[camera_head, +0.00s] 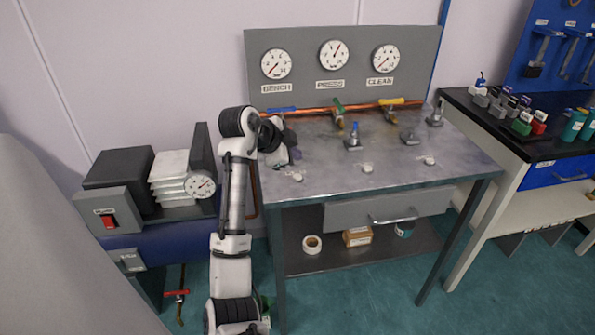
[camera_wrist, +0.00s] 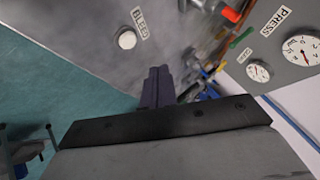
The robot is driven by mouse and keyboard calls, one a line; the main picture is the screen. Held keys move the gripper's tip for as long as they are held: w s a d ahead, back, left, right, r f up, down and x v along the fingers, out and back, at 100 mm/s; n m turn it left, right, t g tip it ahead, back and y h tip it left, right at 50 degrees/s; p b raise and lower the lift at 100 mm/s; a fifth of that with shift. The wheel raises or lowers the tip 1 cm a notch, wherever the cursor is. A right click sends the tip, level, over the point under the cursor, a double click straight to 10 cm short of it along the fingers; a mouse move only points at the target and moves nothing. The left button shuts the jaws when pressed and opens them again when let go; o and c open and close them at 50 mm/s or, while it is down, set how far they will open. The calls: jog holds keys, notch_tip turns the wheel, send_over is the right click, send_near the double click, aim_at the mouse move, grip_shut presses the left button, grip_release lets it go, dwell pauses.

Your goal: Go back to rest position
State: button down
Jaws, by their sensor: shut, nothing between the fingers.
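My arm rises at the left front of the metal bench (camera_head: 330,180) in the head view and bends over the bench's left end. My gripper (camera_head: 293,155) hangs over the left part of the bench top, partly hidden by the arm's own links. In the wrist view its dark fingers (camera_wrist: 157,85) are together with nothing between them. Beyond them are the bench surface, a white knob (camera_wrist: 127,40) and a label reading BLEED.
A panel (camera_head: 425,55) with three gauges stands behind a copper pipe (camera_head: 310,111) with coloured valve handles. Several small fittings stand on the bench. A compressor-like unit (camera_head: 105,210) is left of my arm. A dark-topped table (camera_head: 520,140) with coloured items stands right. Floor shows in front.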

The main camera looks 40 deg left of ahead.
jog(key=shift+r, duration=0.65)
